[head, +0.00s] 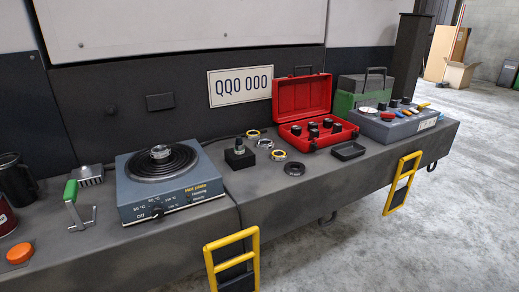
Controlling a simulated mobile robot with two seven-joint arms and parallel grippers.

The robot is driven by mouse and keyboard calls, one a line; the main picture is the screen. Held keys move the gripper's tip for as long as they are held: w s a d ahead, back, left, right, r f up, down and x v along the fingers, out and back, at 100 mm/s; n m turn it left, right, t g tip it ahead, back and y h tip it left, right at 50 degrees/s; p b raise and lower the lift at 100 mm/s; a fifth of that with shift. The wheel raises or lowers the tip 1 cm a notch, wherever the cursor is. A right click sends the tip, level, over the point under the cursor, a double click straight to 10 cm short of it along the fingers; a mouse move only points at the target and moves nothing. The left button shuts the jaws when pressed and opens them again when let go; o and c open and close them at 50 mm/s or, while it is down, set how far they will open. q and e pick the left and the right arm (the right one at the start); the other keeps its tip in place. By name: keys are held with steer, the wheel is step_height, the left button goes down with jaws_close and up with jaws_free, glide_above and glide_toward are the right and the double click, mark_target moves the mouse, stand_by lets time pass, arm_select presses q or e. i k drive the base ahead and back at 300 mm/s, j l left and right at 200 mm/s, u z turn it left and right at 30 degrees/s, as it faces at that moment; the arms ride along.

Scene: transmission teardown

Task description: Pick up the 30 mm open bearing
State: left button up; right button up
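Several small rings that look like bearings lie on the dark bench (330,172) between the hot plate and the red case. They are a yellowish ring (253,133) at the back, a silver ring (264,143), a ring with a yellow part (278,155) and a black ring (293,169) nearest the front edge. They are too small to tell which is the 30 mm open bearing. Another metal ring-like part (160,152) sits on top of the coil of the hot plate (165,190). Neither of my grippers is in view.
A black block with an upright metal post (239,154) stands left of the rings. An open red case (302,98) holding dark round parts and a small black tray (347,151) are on the right. A green-handled tool (73,203) and an orange button (19,252) are left.

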mark_target(154, 154)
steer(key=u, duration=1.65)
steer(key=l+u, duration=0.65)
steer(key=l, duration=0.15)
steer(key=k+l+u, duration=0.1)
steer(key=l+u, duration=0.25)
